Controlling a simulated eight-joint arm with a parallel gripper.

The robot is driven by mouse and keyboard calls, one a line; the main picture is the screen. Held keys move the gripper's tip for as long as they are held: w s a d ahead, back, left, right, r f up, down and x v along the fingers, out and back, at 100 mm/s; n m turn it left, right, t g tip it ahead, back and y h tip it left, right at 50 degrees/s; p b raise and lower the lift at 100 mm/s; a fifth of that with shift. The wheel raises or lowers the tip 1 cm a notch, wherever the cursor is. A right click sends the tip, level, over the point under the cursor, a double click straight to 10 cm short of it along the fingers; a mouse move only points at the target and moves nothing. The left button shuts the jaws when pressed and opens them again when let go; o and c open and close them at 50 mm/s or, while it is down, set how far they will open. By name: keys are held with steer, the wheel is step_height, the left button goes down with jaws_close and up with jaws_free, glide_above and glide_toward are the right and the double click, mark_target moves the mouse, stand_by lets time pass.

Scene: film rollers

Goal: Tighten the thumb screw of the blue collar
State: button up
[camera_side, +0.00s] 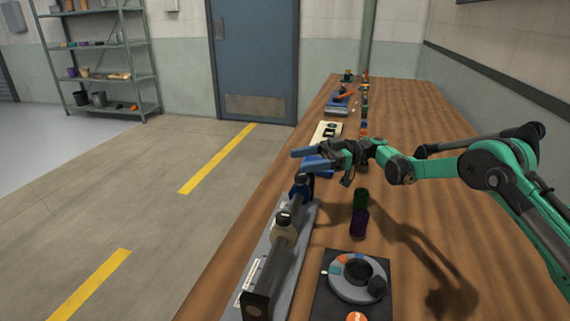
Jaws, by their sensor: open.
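A dark shaft on a grey base plate (240,297) runs along the table's left edge. Near its far end sits the dark blue collar (300,187), with a small dark knob-like part on top that is too small to make out as a thumb screw. A cream collar (284,228) sits nearer on the same shaft, also with a dark knob on top. My gripper (302,159) has blue fingers that point left. It is open, just above and beyond the blue collar, and I see nothing between its fingers. I cannot tell whether it touches anything.
A dial with coloured segments (344,290) lies right of the base plate. Farther back are a cream plate (325,133) and several small objects. The table's right side (425,105) is mostly clear.

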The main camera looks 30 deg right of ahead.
steer(key=shift+r, duration=1.7)
